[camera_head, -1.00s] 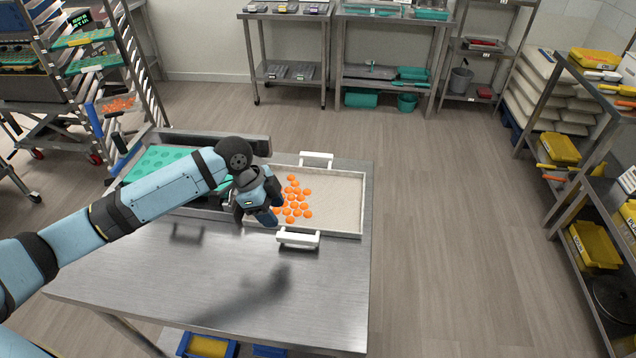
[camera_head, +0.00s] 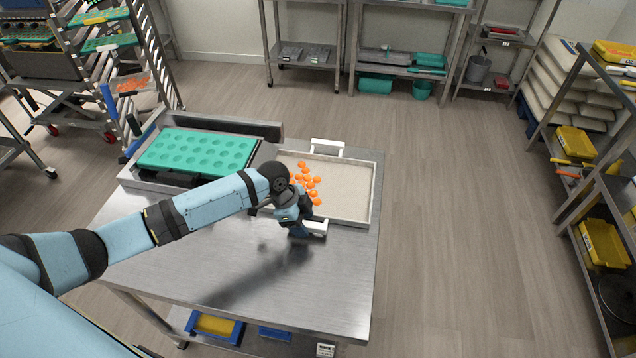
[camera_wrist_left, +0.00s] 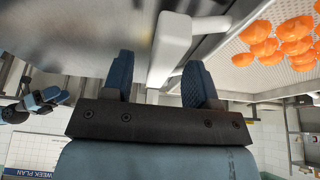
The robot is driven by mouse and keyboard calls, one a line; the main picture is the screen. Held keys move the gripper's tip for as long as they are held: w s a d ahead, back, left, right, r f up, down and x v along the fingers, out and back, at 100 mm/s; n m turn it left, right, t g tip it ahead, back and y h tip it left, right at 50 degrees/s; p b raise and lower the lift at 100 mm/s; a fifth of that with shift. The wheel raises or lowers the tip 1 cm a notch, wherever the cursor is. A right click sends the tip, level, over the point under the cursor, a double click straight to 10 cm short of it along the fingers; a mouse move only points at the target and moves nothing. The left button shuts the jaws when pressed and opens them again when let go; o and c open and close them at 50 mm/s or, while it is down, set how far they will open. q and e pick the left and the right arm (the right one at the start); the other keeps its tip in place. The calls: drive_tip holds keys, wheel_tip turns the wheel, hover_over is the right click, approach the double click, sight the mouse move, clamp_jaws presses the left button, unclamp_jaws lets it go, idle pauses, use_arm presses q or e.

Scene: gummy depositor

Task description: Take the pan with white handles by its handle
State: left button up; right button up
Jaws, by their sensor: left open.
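The pan with white handles (camera_head: 350,188) is a shallow rectangular tray with a pale bed and orange gummies (camera_head: 304,177) at its left side. Its far handle (camera_head: 327,148) is free. Its near handle (camera_head: 318,227) is partly hidden by my left gripper (camera_head: 302,231). In the left wrist view the white handle (camera_wrist_left: 172,45) reaches in between the two blue fingers of my left gripper (camera_wrist_left: 160,75), which are apart and not closed on it. A small blue and black part at the left of the wrist view, perhaps my right gripper (camera_wrist_left: 42,103), is too small to read.
The pan lies on a steel table (camera_head: 230,275). A green mould tray (camera_head: 197,150) sits in a steel frame to its left. Blue bins (camera_head: 215,327) stand below. The table's front is clear, with open floor to the right before a shelf rack (camera_head: 590,170).

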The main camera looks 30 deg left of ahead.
use_arm(q)
drive_tip(key=shift+x, duration=1.15)
clamp_jaws()
drive_tip(key=shift+r, duration=0.1)
